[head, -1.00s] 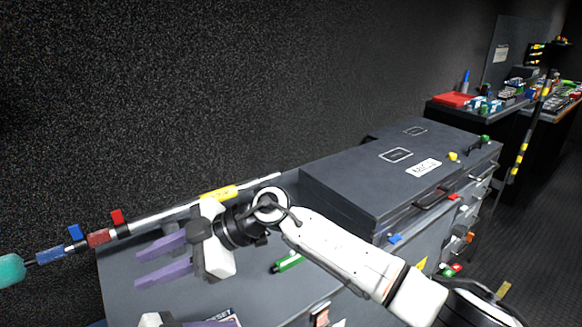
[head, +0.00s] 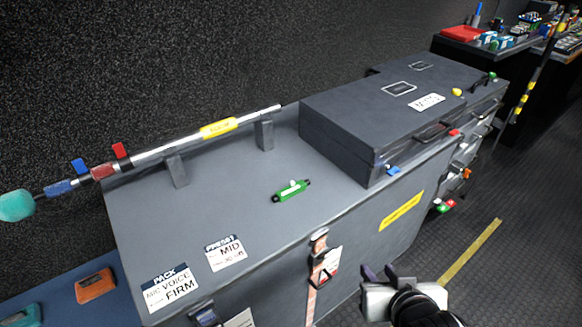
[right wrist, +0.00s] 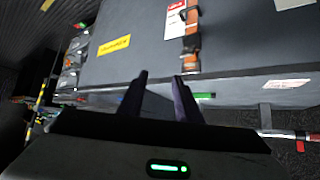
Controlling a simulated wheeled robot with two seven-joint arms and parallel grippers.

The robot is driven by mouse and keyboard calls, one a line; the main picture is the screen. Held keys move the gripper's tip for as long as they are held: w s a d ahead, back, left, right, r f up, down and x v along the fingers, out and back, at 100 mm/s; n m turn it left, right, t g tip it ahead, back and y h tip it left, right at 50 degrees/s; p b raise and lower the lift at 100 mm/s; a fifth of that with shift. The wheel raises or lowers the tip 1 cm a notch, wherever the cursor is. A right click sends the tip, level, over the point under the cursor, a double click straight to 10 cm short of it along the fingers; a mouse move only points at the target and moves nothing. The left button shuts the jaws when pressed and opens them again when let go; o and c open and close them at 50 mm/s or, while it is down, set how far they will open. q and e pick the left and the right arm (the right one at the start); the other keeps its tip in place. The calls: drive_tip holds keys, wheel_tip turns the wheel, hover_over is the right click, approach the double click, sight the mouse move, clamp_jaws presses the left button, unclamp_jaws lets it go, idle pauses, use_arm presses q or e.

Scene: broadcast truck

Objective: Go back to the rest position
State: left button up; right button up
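My right gripper (head: 380,270) is at the bottom of the head view, in front of the case's front side, with its purple fingers apart and nothing between them. In the right wrist view its fingers (right wrist: 160,78) also stand apart and empty, with the case front beyond. My left gripper is not in view. A boom pole with a yellow label (head: 219,128), red and blue clips and a teal foam tip (head: 16,205) lies across two grey supports on the large grey case (head: 235,195).
A small green cylinder (head: 291,191) and two cards, PRESET MID (head: 225,252) and PACK FIRM (head: 170,288), lie on the case top. A dark lidded box (head: 370,115) stands at its right end. A strap (head: 318,270) hangs down the front. Open floor (head: 490,280) lies to the right.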

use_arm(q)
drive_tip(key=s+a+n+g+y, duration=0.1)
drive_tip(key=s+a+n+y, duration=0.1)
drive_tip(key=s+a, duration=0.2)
use_arm(e)
drive_tip(key=s+d+f+n+g, duration=0.1)
drive_tip(key=s+d+f+g, duration=0.15)
drive_tip(key=s, duration=0.65)
drive_tip(key=s+d+f+n+g, duration=0.15)
drive_tip(key=s+g, duration=0.25)
drive_tip(key=s, duration=0.5)
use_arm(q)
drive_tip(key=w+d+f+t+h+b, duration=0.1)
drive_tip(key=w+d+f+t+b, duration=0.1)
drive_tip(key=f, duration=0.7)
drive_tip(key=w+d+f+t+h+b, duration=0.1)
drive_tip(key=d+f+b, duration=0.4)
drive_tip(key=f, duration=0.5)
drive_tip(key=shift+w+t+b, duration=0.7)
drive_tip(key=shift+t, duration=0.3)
use_arm(e)
drive_tip(key=w+a+f+t+y, duration=0.1)
drive_tip(key=w+a+f+t, duration=0.1)
drive_tip(key=f, duration=0.7)
drive_tip(key=w+a+f+t+y, duration=0.1)
drive_tip(key=w+a+f+t, duration=0.1)
drive_tip(key=f, duration=0.8)
drive_tip(key=shift+w+a+f+t+y, duration=0.2)
drive_tip(key=shift+w+a+t+y, duration=0.15)
drive_tip(key=shift+a+t, duration=0.5)
